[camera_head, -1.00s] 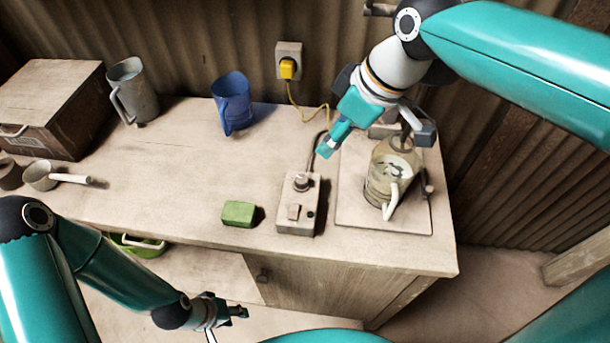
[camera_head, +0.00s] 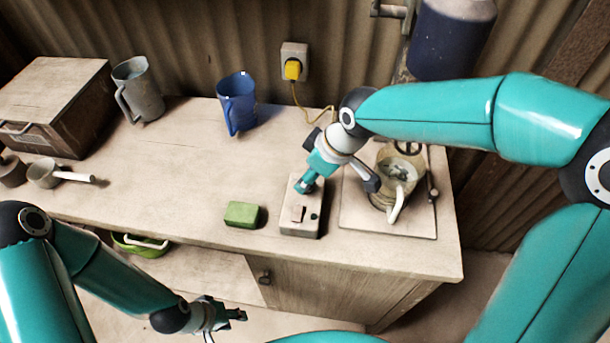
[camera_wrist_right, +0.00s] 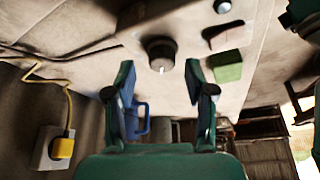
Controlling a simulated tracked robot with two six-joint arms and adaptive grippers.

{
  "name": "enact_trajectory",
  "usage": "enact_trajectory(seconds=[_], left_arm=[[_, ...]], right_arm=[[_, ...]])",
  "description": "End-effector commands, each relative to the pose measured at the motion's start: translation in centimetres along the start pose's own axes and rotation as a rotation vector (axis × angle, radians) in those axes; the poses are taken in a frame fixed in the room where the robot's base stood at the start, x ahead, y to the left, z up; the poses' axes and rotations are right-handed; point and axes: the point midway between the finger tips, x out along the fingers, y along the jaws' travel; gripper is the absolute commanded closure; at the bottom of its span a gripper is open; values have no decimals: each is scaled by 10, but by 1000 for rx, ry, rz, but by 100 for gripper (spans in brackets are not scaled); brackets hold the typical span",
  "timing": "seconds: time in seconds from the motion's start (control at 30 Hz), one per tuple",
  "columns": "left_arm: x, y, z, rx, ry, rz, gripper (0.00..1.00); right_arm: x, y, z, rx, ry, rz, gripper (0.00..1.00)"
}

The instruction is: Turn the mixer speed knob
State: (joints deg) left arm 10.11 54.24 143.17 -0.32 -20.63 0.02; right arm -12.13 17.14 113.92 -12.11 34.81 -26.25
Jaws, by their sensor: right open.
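The mixer's control box (camera_head: 300,226) sits on the workbench, with a flat switch (camera_head: 297,213) and a small dark button on top. Its speed knob is hidden behind my right gripper (camera_head: 306,186) in the head view. In the right wrist view the dark round knob (camera_wrist_right: 159,50), with a pale pointer mark, shows just beyond and between the two open fingertips (camera_wrist_right: 160,72). I cannot tell whether they touch it. The mixer's clear jug (camera_head: 381,187) stands on a board to the right. My left gripper (camera_head: 236,315) hangs low in front of the bench, its opening unclear.
A green block (camera_head: 241,214) lies left of the control box. A blue jug (camera_head: 235,104) and a grey jug (camera_head: 139,90) stand toward the back. A yellow plug (camera_head: 292,69) sits in the wall socket. The bench middle is clear.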

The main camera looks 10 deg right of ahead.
Motion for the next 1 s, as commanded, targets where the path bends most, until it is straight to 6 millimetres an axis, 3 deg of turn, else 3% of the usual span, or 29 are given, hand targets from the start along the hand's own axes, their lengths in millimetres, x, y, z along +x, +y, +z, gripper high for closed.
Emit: enact_trajectory(seconds=[0.17, 0.47, 0.8, 1.0], left_arm=[[0, 0, 0, 0, 0, 0, 60], [0, 0, 0, 0, 0, 0, 60], [0, 0, 0, 0, 0, 0, 60], [1, 0, 0, 0, 0, 0, 60]], right_arm=[[13, 0, 1, -1, -1, -1, 46], [15, 0, 0, 0, 0, 0, 46], [14, 0, 0, 0, 1, 1, 100], [16, -2, -2, 3, 2, 2, 100]])
